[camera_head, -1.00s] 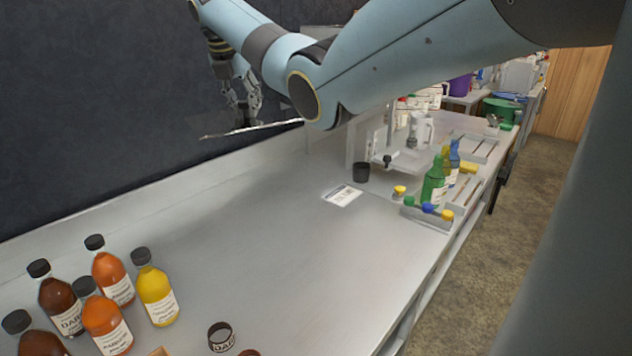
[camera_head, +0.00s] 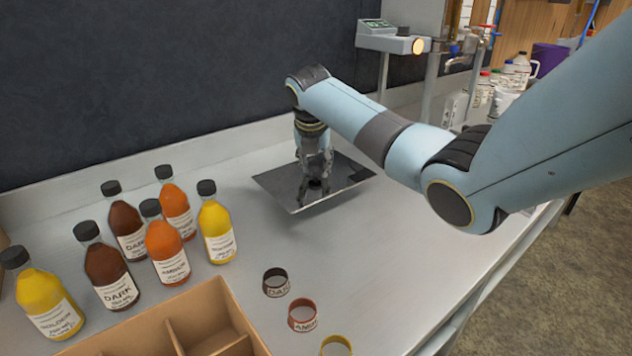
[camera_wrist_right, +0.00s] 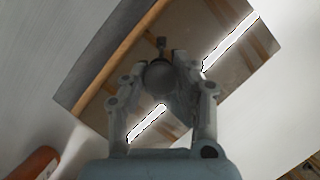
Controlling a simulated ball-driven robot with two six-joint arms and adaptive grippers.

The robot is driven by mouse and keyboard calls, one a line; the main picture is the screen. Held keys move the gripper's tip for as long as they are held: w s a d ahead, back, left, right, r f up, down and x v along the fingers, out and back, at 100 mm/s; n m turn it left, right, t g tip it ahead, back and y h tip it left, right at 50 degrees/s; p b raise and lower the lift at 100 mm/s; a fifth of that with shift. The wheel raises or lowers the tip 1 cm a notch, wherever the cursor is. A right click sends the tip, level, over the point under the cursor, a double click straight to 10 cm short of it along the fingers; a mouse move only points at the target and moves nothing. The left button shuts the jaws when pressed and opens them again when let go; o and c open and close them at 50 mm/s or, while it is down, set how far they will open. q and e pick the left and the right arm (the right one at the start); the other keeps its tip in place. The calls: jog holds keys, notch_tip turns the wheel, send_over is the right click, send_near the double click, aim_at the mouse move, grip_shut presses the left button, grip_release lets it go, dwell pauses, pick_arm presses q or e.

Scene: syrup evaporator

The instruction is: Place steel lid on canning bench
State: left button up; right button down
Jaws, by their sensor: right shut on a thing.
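The steel lid (camera_head: 277,182) is a flat, dark, mirror-like square plate with a small knob. My right gripper (camera_head: 314,192) is shut on the lid's knob and holds the lid over the canning bench (camera_head: 330,270). The lid looks slightly tilted and close to the bench top; I cannot tell whether it touches. In the right wrist view the lid (camera_wrist_right: 110,100) lies below my right gripper (camera_wrist_right: 166,76), reflecting the surroundings, with the round knob between the fingers. My left gripper is not in view.
Several syrup bottles (camera_head: 167,250) stand left of the lid. A divided cardboard box (camera_head: 150,325) sits at the front left. Dark, red and yellow label rings (camera_head: 302,315) lie on the bench nearer the front. A scale-like device (camera_head: 390,38) stands behind. Bench right of the rings is clear.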

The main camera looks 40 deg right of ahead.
aim_at(313, 178)
jog(key=shift+a+f, duration=0.15)
jog(key=shift+a, duration=0.15)
jog(key=shift+f, duration=0.25)
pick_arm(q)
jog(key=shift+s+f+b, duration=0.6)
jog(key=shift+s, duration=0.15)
pick_arm(e)
jog(key=shift+f, duration=1.75)
jog(key=shift+f, duration=0.1)
jog(key=c, duration=1)
grip_release()
